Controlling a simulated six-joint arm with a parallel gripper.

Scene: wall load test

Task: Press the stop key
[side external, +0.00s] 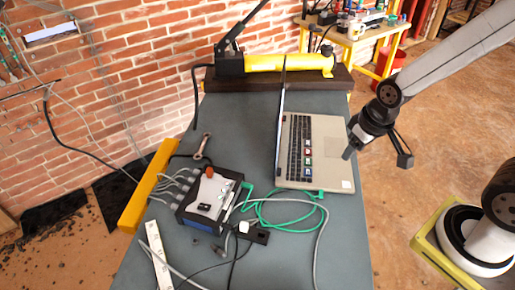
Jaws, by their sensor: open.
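An open laptop (340,160) lies on the grey table, its screen seen nearly edge-on. Several small coloured keys (307,154) stand in a column on the right part of its keyboard. They are too small to read, so I cannot tell which one is the stop key. My gripper (377,157) is open and empty, at the laptop's right edge in the picture, to the right of the coloured keys. One finger overlaps the laptop's edge in the view; its height above the laptop is unclear. No contact with a key shows.
A black measuring box (185,214) with grey cables stands left of the laptop. Green cable (262,209) coils by the laptop's near edge. A wrench (202,147) lies behind the box. A yellow hand pump (270,62) stands at the back. The table's right front (345,250) is clear.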

